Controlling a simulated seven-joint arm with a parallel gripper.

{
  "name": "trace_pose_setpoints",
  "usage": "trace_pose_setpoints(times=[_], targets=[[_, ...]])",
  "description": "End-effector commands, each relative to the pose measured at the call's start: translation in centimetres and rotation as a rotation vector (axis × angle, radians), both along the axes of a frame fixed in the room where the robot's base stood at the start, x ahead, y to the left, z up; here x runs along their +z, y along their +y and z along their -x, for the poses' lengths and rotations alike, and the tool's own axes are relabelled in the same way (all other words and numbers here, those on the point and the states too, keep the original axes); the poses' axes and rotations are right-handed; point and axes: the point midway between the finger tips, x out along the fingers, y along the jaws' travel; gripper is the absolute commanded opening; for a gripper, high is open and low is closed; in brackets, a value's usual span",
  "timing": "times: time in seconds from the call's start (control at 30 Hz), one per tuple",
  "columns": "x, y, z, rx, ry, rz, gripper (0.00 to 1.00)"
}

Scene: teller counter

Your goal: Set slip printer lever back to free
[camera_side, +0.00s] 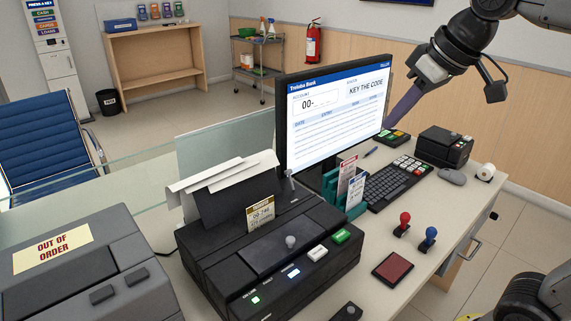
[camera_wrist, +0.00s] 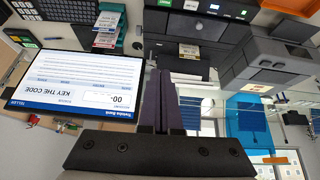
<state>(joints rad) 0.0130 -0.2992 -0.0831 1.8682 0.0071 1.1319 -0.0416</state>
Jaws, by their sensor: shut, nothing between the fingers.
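The black slip printer (camera_side: 215,262) stands at the front middle of the counter in the side view, with white paper (camera_side: 225,172) standing out of its back. A grey round knob (camera_side: 291,241) sits on its top, and a small pale upright piece (camera_side: 290,188) shows at its rear corner. I cannot tell from these views which way the lever is set. The printer also shows upside down at the top of the wrist view (camera_wrist: 165,22). My gripper (camera_side: 388,125), with purple fingers, is shut and empty, up by the monitor's right edge, well away from the printer. Its fingers (camera_wrist: 159,98) are together in the wrist view.
The monitor (camera_side: 335,110) reads "KEY THE CODE" and stands between my gripper and the printer. A keyboard (camera_side: 385,185), card rack (camera_side: 347,188), two stamps (camera_side: 403,223) and a red pad (camera_side: 392,269) lie right of the printer. An "OUT OF ORDER" machine (camera_side: 85,275) stands left.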

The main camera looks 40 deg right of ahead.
Motion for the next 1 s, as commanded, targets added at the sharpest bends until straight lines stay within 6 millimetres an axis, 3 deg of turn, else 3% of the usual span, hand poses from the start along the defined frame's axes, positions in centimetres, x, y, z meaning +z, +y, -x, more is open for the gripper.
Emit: trace_pose_setpoints(times=[0.03, 0.23, 0.47, 0.77, 1.0], targets=[[0.5, -0.1, -1.8, 0.0, 0.009, 0.0, 0.0], [1.7, -0.4, -7.9, -0.002, 0.036, 0.001, 0.0], [0.8, -0.9, -14.9, -0.004, 0.078, 0.001, 0.0], [-3.7, -1.8, -23.3, -0.01, 0.145, -0.001, 0.0], [-9.8, -2.5, -28.4, -0.018, 0.212, -0.005, 0.0]])
